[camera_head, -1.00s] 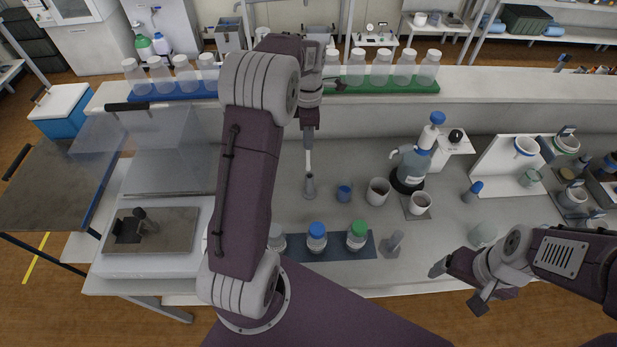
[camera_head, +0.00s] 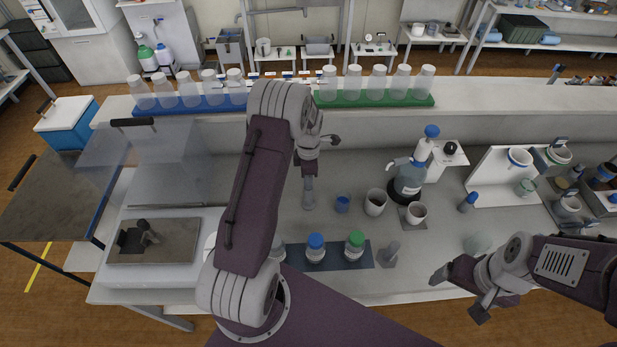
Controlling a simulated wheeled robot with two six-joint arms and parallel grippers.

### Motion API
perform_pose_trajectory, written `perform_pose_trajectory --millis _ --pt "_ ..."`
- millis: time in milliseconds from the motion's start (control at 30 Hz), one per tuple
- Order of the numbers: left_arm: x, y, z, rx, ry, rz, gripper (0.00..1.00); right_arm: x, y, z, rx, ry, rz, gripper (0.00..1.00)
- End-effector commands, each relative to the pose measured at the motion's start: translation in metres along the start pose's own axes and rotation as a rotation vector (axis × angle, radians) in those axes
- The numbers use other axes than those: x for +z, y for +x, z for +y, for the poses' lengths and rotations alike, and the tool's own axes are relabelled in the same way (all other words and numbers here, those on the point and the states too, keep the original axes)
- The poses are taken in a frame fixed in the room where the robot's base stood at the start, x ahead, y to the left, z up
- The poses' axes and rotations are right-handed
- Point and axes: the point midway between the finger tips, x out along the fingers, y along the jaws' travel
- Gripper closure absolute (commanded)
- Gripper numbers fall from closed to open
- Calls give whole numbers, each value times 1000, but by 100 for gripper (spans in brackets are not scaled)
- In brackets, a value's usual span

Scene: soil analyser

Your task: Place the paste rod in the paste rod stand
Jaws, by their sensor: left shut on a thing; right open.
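My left gripper (camera_head: 309,167) is shut on the paste rod and points down, close above a small grey stand with a flared base, the paste rod stand (camera_head: 309,196). The rod is hidden between the jaws and the stand; its lower end appears to be inside the stand, but I cannot tell how deep. The stand is upright on the bench, left of a small blue cup. My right gripper (camera_head: 458,297) is open and empty at the front right, low over the bench edge.
In front, capped bottles stand on a dark mat (camera_head: 346,262), beside another grey holder (camera_head: 390,254). Tube racks (camera_head: 377,99) line the back ledge.

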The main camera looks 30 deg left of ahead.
Motion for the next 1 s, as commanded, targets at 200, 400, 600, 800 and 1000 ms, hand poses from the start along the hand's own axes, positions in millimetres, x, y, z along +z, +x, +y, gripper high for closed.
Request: perform_pose_trajectory --millis 200,400,600,800,1000 --pt "0 2 0 0 0 0 57 0 2 0 0 0 0 15" --pt "0 2 0 0 0 0 57 0 2 0 0 0 0 15" --pt "0 -4 1 4 0 -1 57 1 9 0 0 0 0 15" --pt "4 -47 4 7 0 -2 57 3 31 1 0 0 0 15" --pt "4 -81 3 2 0 0 57 4 34 1 0 0 0 15"
